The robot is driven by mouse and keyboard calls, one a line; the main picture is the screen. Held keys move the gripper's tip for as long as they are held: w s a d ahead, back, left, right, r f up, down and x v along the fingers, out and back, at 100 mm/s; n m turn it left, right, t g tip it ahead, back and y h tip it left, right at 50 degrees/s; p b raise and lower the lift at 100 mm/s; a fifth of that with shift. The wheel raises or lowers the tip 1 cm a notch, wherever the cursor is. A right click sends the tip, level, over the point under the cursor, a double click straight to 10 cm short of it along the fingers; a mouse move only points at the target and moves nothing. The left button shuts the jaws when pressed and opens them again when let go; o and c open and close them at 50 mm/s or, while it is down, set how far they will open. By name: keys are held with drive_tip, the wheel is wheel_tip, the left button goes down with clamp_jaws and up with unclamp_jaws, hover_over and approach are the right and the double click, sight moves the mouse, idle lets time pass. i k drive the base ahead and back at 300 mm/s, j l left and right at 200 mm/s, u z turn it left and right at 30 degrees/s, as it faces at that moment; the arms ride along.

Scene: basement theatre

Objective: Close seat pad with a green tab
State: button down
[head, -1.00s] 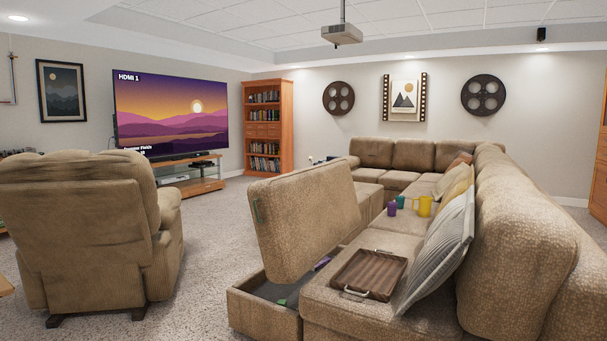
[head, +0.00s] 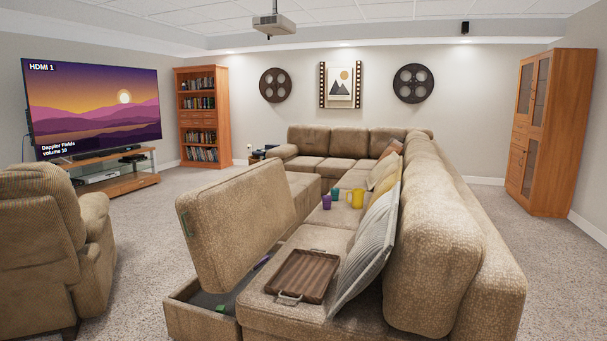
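The seat pad (head: 236,222) is a tan upholstered cushion of the sectional sofa. It stands raised and tilted over an open storage box (head: 195,321) built into the sofa. A small green tab (head: 187,224) shows on the left edge of the pad. Inside the box lie a small green thing (head: 221,309) and a purple thing (head: 262,262), both partly hidden. My gripper is not in view.
A wooden tray (head: 301,277) lies on the seat right of the open box, beside a striped pillow (head: 367,245). Purple, teal and yellow cups (head: 355,197) stand farther back. A recliner (head: 50,250) stands left; carpet (head: 145,230) is clear between it and the box.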

sight(229, 223)
drive_tip(key=i+j+z, duration=0.6)
drive_tip(key=j+z, duration=0.25)
drive_tip(key=i+j+z, duration=0.1)
drive_tip(key=j, duration=0.25)
drive_tip(key=i+j+z, duration=0.1)
drive_tip(key=j, duration=0.3)
drive_tip(key=i+j+z, duration=0.1)
drive_tip(key=j, duration=0.3)
drive_tip(key=i+j, duration=0.15)
drive_tip(key=j, duration=0.2)
drive_tip(key=i+j, duration=0.15)
drive_tip(key=j, duration=0.2)
drive_tip(key=i+j, duration=0.15)
drive_tip(key=j, duration=0.25)
drive_tip(key=i+j, duration=0.1)
drive_tip(key=j, duration=0.25)
drive_tip(key=i+j, duration=0.15)
drive_tip(key=j, duration=0.2)
drive_tip(key=i+j, duration=0.15)
drive_tip(key=j, duration=0.2)
drive_tip(key=i+j, duration=0.15)
drive_tip(key=j, duration=0.2)
